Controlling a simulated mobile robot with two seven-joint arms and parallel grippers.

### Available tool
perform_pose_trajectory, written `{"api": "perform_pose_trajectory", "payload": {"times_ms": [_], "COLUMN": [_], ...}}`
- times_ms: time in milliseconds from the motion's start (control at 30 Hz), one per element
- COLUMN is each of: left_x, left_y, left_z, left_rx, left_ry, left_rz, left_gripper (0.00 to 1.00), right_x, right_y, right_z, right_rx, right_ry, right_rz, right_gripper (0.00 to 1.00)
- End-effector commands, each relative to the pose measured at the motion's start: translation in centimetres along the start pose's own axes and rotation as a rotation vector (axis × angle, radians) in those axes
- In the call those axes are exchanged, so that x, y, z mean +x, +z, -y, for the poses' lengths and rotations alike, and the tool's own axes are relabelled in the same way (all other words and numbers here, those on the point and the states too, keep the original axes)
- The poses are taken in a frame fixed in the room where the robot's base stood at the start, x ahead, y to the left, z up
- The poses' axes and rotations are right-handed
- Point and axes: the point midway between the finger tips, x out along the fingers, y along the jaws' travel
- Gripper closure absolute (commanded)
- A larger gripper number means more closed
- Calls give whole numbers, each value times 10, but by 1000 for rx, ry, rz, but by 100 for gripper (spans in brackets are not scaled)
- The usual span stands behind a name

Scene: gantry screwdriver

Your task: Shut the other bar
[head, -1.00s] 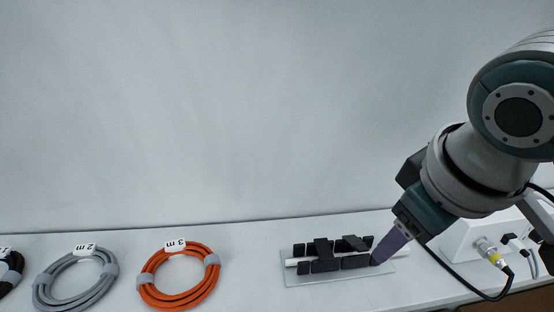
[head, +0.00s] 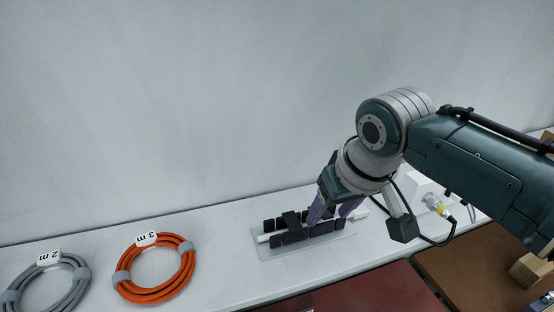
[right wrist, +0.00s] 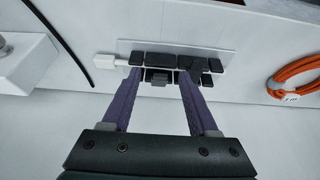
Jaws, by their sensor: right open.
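The fixture is a pale, thin base plate (head: 345,240) with black blocks in rows along a white rod (head: 263,238). One black bar (head: 292,224) lies across the rows at the left in the head view; it shows at the right in the right wrist view (right wrist: 196,68). The other bar (right wrist: 158,77) juts from the rows between my fingers in the right wrist view; I cannot tell its exact tilt. My right gripper (head: 333,215) is open, its purple fingers spread at the fixture and hiding part of it. I see no grip on anything. My left gripper is out of view.
An orange cable coil (head: 187,266) labelled 3 m and a grey coil (head: 82,278) labelled 2 m lie left on the white table. The wall rises behind.

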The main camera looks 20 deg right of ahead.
Motion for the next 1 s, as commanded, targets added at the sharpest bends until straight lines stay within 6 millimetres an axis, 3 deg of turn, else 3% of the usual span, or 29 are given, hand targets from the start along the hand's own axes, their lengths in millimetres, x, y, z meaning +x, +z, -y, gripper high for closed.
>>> {"api": "perform_pose_trajectory", "payload": {"times_ms": [367, 900, 1000], "left_x": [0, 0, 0], "left_y": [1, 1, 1], "left_z": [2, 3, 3], "left_rx": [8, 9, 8], "left_ry": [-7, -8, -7], "left_rz": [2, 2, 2], "left_gripper": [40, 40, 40], "right_x": [4, 4, 4], "right_y": [0, 0, 0], "right_z": [0, 0, 0], "right_rx": [-1, -1, -1], "right_ry": [0, 1, 1], "right_rz": [-2, -1, -1], "right_gripper": [40, 100, 100]}}
